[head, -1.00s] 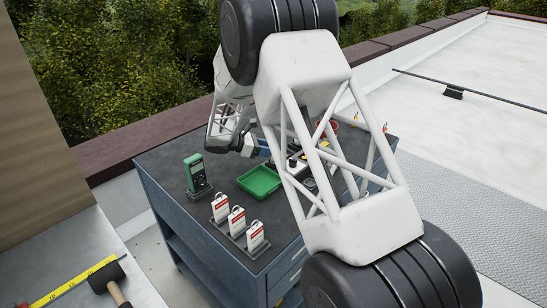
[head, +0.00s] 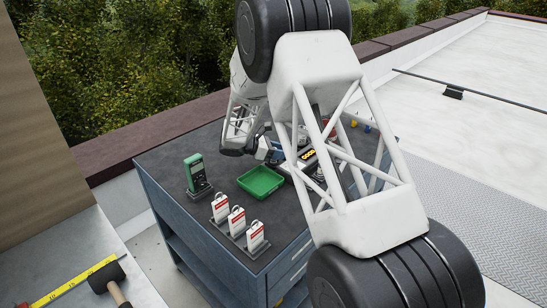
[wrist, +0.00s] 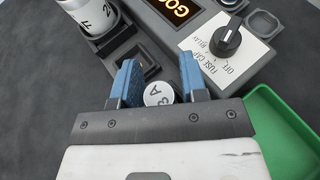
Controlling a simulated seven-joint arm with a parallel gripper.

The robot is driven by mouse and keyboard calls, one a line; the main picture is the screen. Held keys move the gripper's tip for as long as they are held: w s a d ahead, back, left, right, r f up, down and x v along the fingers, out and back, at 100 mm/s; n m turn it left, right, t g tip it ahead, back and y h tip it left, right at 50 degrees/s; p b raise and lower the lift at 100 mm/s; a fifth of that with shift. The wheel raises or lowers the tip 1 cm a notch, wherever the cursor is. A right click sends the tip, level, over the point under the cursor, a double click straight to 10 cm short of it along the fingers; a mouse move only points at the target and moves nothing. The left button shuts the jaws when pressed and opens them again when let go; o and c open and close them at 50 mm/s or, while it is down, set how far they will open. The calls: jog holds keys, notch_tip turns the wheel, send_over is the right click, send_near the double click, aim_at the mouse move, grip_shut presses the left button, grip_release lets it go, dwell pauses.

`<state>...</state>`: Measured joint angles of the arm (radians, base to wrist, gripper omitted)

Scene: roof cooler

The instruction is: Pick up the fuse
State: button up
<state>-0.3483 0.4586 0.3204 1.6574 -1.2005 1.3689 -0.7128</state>
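The fuse (wrist: 159,94) shows in the wrist view as a round pale end marked "3 A". It lies between the two blue fingers of my gripper (wrist: 160,82), with a narrow gap on each side. My gripper looks open around it, and I see no clear contact. In the head view my gripper (head: 268,151) is over the bench, just behind the green tray, and the fuse cannot be made out.
A green tray (head: 260,182) is beside the tester, close to my gripper in the wrist view (wrist: 275,125). A white cylinder (wrist: 96,18) stands by the tester. A green meter (head: 195,173) and white tags (head: 237,221) stand on the dark bench (head: 175,160).

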dwell(0.5)
jog(key=c, duration=0.7)
jog(key=shift+r, duration=0.15)
jog(key=shift+r, duration=0.5)
notch_tip(320, 180, up, 2)
jog(key=shift+r, duration=0.1)
jog(key=s+d, duration=0.1)
jog(key=s, duration=0.7)
jog(key=s+d+r, duration=0.1)
jog(key=s, duration=0.6)
jog(key=shift+s+d+r, duration=0.25)
jog(key=shift+s, duration=0.15)
